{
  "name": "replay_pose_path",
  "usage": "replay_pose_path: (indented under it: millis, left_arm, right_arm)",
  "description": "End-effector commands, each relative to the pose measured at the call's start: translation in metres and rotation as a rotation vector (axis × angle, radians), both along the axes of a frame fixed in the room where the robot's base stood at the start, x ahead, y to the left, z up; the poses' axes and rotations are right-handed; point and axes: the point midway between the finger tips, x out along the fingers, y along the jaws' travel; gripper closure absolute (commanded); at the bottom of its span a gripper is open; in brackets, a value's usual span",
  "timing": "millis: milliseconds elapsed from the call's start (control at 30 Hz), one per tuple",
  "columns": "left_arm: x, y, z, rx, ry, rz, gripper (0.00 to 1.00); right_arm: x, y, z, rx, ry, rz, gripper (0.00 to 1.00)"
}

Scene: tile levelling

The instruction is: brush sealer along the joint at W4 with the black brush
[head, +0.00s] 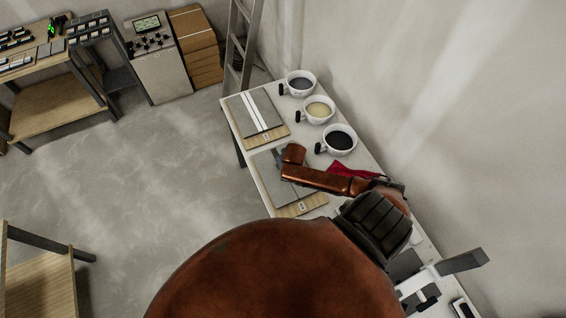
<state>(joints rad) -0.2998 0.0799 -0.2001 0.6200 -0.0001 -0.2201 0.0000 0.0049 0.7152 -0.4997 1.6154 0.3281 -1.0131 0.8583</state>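Two labelled wooden boards with grey tiles lie on the white table. The far board (257,112) has two white stripes along its tiles; the nearer board (287,208) is partly covered by my copper-coloured arm. The small labels are too small to read, so I cannot tell which is W4. Three white cups stand along the wall side: one with grey content (300,83), one with cream content (318,110), one with black content (340,139). Each has a dark grip at its left. I cannot make out the black brush. Neither gripper's fingers show; my arm's far end is over the nearer board.
A red cloth (350,171) lies behind my arm. Grey and black items (424,297) lie at the table's near right end. A ladder (243,45) stands beyond the far end. A grey cabinet (160,72), cardboard boxes (196,47) and shelves stand left. Floor between is clear.

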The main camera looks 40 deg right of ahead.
Motion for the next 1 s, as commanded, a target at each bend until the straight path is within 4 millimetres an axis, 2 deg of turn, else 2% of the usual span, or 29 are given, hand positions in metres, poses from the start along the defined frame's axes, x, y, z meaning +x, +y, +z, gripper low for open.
replay_pose_path:
  millis: [33, 267, 1000]
  left_arm:
    - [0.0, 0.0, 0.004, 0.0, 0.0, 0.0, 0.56]
    - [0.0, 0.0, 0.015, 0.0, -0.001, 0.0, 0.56]
    - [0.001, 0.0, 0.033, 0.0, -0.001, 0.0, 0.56]
  right_arm:
    - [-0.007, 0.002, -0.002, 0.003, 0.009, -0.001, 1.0]
    - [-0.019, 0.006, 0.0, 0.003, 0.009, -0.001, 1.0]
    - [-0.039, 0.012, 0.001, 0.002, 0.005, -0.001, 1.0]
